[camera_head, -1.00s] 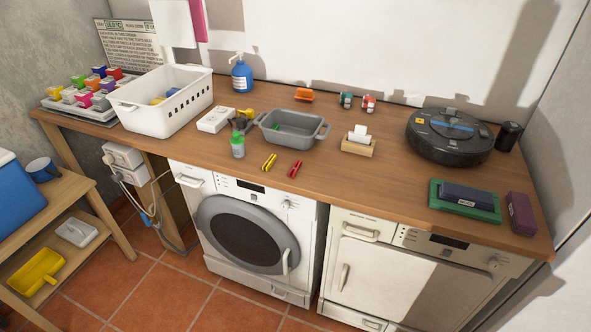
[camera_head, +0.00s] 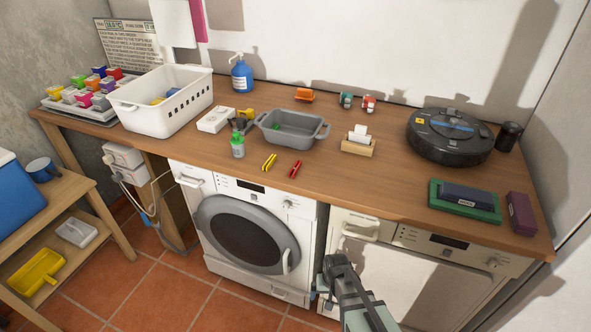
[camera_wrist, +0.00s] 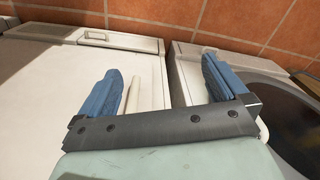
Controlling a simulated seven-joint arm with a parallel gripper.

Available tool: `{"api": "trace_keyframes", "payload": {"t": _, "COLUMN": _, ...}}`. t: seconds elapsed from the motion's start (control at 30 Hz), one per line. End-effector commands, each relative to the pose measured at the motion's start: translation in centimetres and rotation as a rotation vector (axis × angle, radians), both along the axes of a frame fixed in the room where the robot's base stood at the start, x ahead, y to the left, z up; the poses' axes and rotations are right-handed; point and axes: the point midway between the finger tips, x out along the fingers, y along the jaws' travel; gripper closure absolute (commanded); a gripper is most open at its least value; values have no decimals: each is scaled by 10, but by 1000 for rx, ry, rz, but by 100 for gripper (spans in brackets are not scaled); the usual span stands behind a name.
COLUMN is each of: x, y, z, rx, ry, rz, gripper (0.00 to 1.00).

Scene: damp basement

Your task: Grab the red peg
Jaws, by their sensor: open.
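The red peg (camera_head: 295,169) lies on the wooden worktop near its front edge, above the washing machine. A yellow peg (camera_head: 269,162) lies just to its left, apart from it. My gripper shows in the wrist view (camera_wrist: 160,78) with its two blue fingers spread wide and nothing between them. In the head view my arm comes up from the bottom edge, in front of the right-hand machine and to the lower right of the red peg. The red peg is not in the wrist view.
A green-capped bottle (camera_head: 237,146) and a grey tub (camera_head: 292,129) stand behind and left of the pegs. A wooden card holder (camera_head: 358,147) stands to the right. The washing machine (camera_head: 243,230) is below.

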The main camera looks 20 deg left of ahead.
Motion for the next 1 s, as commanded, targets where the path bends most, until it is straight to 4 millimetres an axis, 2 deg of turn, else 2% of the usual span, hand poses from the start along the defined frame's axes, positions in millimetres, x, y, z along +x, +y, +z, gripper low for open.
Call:
{"api": "trace_keyframes", "payload": {"t": 0.03, "x": 10, "y": 26, "z": 12, "rx": 22, "ry": -24, "rz": 13, "gripper": 0}}
{"api": "trace_keyframes", "payload": {"t": 0.1, "x": 18, "y": 55, "z": 29, "rx": 51, "ry": -46, "rz": 14, "gripper": 0}}
{"api": "trace_keyframes", "payload": {"t": 0.33, "x": 35, "y": 148, "z": 89, "rx": 152, "ry": -83, "rz": -13, "gripper": 0}}
{"api": "trace_keyframes", "payload": {"t": 0.5, "x": 38, "y": 210, "z": 139, "rx": 227, "ry": -66, "rz": -68, "gripper": 0}}
{"api": "trace_keyframes", "payload": {"t": 0.7, "x": 35, "y": 273, "z": 204, "rx": 306, "ry": -13, "rz": -165, "gripper": 0}}
{"api": "trace_keyframes", "payload": {"t": 0.8, "x": 33, "y": 298, "z": 239, "rx": 339, "ry": 26, "rz": -228, "gripper": 0}}
{"api": "trace_keyframes", "payload": {"t": 1.0, "x": 34, "y": 333, "z": 312, "rx": 389, "ry": 120, "rz": -399, "gripper": 0}}
